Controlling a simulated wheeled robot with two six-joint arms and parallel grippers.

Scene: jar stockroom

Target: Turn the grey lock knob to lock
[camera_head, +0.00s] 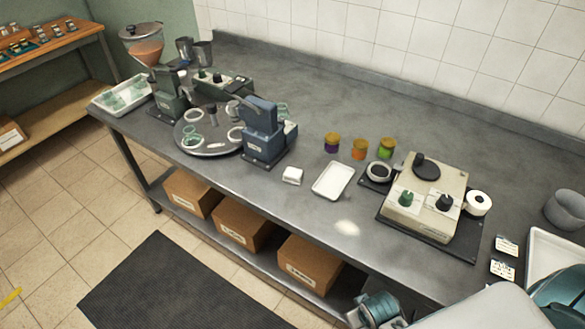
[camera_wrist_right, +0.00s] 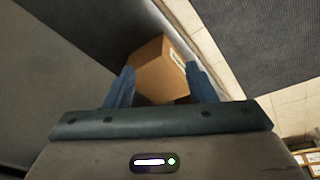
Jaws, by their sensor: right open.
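No knob in the head view clearly reads as grey. A beige machine (camera_head: 427,197) on the right of the bench carries a green knob (camera_head: 406,199), a dark knob (camera_head: 443,203) and a larger black dial (camera_head: 426,167). A green control box (camera_head: 225,84) at the back left also has small knobs, too small to tell their setting. My right gripper (camera_wrist_right: 160,80) is open and empty in the right wrist view, pointing toward a cardboard box (camera_wrist_right: 160,70) beyond its fingers. My right arm shows at the bottom right of the head view, apart from the machines. My left gripper is out of view.
A blue press (camera_head: 260,129) stands beside a round turntable (camera_head: 210,149) on the left. Several small jars, a white tray (camera_head: 333,181) and a white block (camera_head: 292,175) stand mid-bench. Cardboard boxes (camera_head: 240,226) fill the lower shelf. The bench's back middle is clear.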

